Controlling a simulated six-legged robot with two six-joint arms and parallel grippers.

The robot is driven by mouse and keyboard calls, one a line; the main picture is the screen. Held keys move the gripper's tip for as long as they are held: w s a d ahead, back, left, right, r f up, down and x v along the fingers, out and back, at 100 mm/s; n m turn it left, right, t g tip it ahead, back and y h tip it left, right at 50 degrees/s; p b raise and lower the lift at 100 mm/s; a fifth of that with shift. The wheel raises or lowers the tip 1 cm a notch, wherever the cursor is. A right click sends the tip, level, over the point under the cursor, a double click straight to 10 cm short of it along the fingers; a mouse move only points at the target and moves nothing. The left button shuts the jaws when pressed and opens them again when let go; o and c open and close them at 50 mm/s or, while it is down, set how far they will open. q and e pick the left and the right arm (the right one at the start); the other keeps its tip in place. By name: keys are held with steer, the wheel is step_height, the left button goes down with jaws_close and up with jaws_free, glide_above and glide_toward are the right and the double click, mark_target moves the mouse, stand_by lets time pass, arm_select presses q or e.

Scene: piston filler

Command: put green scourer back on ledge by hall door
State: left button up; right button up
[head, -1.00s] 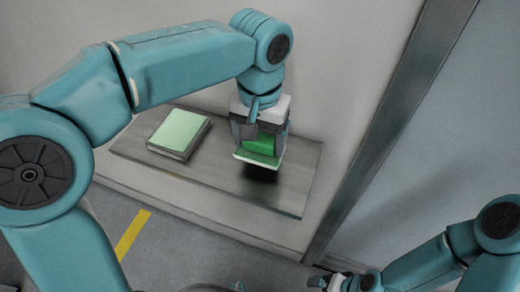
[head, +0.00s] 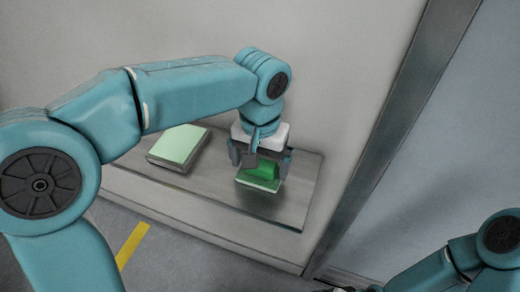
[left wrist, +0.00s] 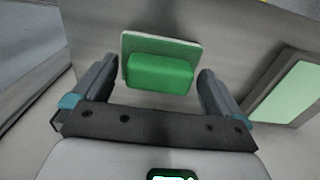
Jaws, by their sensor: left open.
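The green scourer (head: 262,174) has a raised green grip block on a paler flat pad. It rests on the grey metal ledge (head: 225,188), right of the ledge's middle. My left gripper (head: 259,158) is just above it, pointing down, with its fingers apart on either side of the grip block. In the left wrist view the scourer (left wrist: 160,72) sits between the open fingers, with a gap on each side. My right arm shows at the lower right of the head view, but its gripper jaws are not clearly visible.
A pale green book-like block (head: 179,146) lies on the ledge left of the scourer; it also shows in the left wrist view (left wrist: 292,92). A grey door frame (head: 385,150) stands right of the ledge. A yellow stripe (head: 132,243) marks the floor below.

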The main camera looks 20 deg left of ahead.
arm_select(q)
step_height(320, 180, up, 12)
steer(key=p, duration=0.1)
steer(key=shift+p, duration=0.35)
steer(key=shift+s, duration=0.1)
